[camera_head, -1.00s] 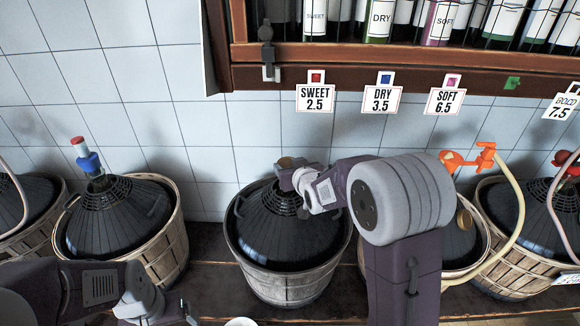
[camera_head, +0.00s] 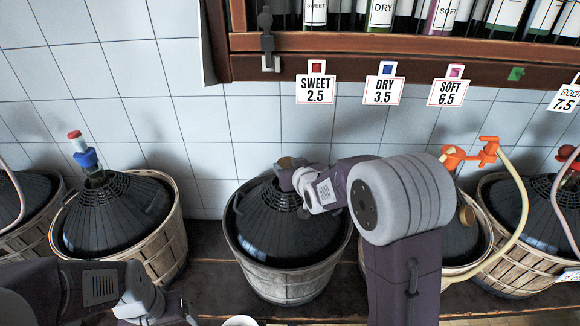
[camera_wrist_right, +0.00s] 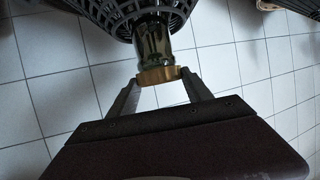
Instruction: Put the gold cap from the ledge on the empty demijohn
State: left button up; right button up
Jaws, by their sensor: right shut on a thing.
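The demijohn (camera_head: 285,235) in the middle is dark glass under a black plastic mesh, standing in a greyish slatted basket (camera_head: 285,283). My right gripper (camera_head: 288,172) is at its mouth and partly hides it. In the right wrist view the fingers (camera_wrist_right: 158,82) are shut on the gold cap (camera_wrist_right: 158,75). The cap sits at the end of the dark glass neck (camera_wrist_right: 152,40), in line with it and seemingly touching; I cannot tell how firmly it is seated. My left gripper (camera_head: 185,316) is low at the left, its fingertips too unclear to judge.
A demijohn (camera_head: 112,215) with a blue and red stopper (camera_head: 84,155) stands to the left. Demijohns with an orange tap (camera_head: 470,155) and a red tap (camera_head: 565,155) stand to the right, with hoses. A bottle shelf (camera_head: 400,66) with price tags hangs above.

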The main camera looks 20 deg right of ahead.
jog(key=shift+f, duration=0.1)
jog(key=o, duration=1.4)
jog(key=b+v, duration=0.1)
jog(key=v, duration=0.8)
jog(key=shift+s, duration=0.1)
